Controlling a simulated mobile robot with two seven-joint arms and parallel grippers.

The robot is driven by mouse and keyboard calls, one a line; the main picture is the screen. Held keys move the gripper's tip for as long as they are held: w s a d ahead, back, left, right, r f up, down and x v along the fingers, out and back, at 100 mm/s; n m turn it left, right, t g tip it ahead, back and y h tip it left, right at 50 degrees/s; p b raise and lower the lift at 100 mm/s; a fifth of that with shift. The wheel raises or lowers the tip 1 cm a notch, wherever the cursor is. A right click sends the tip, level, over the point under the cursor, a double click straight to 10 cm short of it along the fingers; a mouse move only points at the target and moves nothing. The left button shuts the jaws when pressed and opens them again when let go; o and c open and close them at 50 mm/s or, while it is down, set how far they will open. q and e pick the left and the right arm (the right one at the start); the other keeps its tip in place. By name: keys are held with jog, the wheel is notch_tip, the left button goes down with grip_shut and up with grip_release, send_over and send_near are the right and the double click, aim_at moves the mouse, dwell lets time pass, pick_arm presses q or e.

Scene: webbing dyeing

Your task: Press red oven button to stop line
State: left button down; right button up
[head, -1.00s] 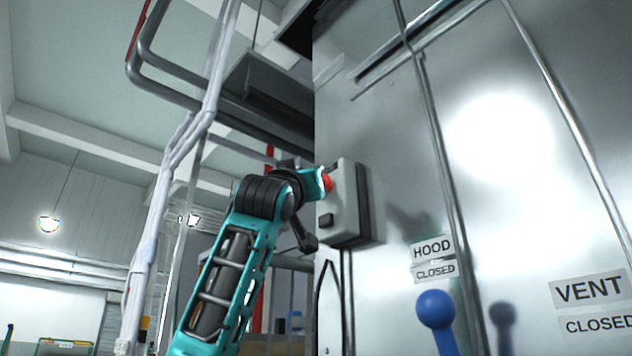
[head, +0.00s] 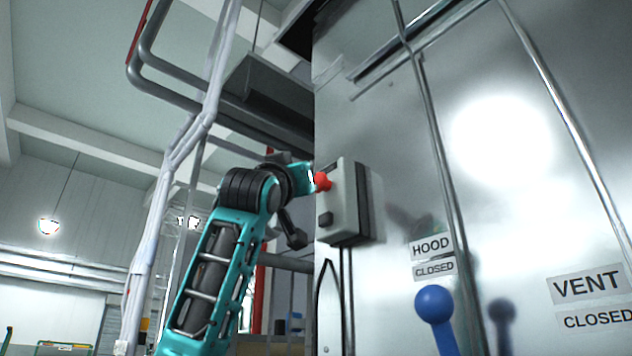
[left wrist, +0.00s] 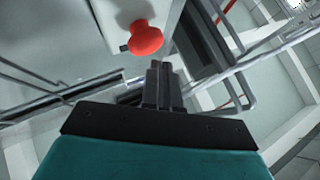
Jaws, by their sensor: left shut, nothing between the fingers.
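The red mushroom button (head: 323,182) sticks out from the upper front of a grey control box (head: 340,203) on the metal oven wall. It also shows in the left wrist view (left wrist: 146,38), above and slightly left of the fingertips. My left gripper (head: 311,179) is beside the button in the head view, partly hidden by its own wrist. In the left wrist view its narrow dark fingers (left wrist: 158,72) are shut and empty, with a small visible gap to the button. My right gripper is not in view.
A dark button (head: 325,220) sits lower on the box. A blue ball-ended lever (head: 434,306) stands below the HOOD CLOSED labels (head: 433,257). VENT CLOSED labels (head: 588,303) are at far right. Pipes and pale cable bundles (head: 190,130) run left of the oven.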

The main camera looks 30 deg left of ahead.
pick_arm(q)
jog(key=s, duration=0.1)
jog(key=s+a+b, duration=0.1)
jog(key=s, duration=0.1)
jog(key=s+a, duration=0.1)
jog(key=shift+s+b, duration=0.3)
jog(key=shift+b, duration=0.05)
jog(key=shift+d, duration=0.1)
dwell(0.7)
